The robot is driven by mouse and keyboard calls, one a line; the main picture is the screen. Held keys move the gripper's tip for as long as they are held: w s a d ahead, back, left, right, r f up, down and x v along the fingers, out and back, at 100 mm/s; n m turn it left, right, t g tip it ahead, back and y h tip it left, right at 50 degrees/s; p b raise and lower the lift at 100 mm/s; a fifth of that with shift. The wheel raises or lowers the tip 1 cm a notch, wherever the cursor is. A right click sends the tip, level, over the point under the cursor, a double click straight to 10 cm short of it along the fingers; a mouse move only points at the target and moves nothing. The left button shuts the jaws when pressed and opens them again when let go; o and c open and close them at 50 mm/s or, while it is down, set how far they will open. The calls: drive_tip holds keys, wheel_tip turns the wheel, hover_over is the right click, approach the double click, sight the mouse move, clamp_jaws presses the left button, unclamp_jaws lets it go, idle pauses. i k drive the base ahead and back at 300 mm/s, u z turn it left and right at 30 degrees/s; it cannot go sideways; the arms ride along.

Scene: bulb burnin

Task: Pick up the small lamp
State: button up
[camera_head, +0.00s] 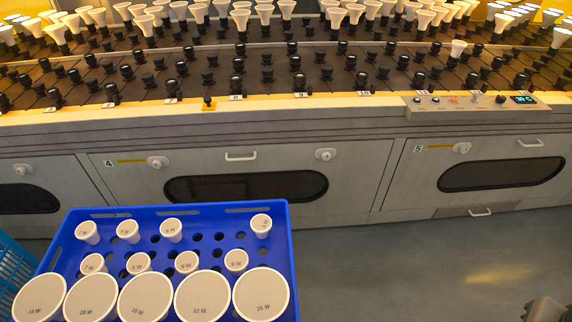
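Several small white lamps stand face up in a blue tray (276,213) at the lower left. The back row has lamps at the left (87,232), beside it (128,231), near the middle (171,230) and at the right corner (261,226), with empty holes between the last two. The second row holds more small lamps, including one at its right end (236,260). Large round lamps (202,297) fill the front row, marked with wattages. The small lamps' print is hard to read. The frame does not show which small lamp is meant.
A long bench rack (300,72) with many dark sockets and white lamps in its far rows spans the back. A control panel (476,102) sits on its front edge at the right. A teal basket (12,270) stands left of the tray.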

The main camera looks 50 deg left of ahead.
sight(458, 45)
drive_tip(key=z, duration=0.2)
drive_tip(key=i, duration=1)
drive_tip(key=u, duration=3.45)
drive_tip(key=i, duration=0.5)
drive_tip(key=u, duration=0.05)
drive_tip(key=k, duration=0.5)
drive_tip(key=z, duration=3)
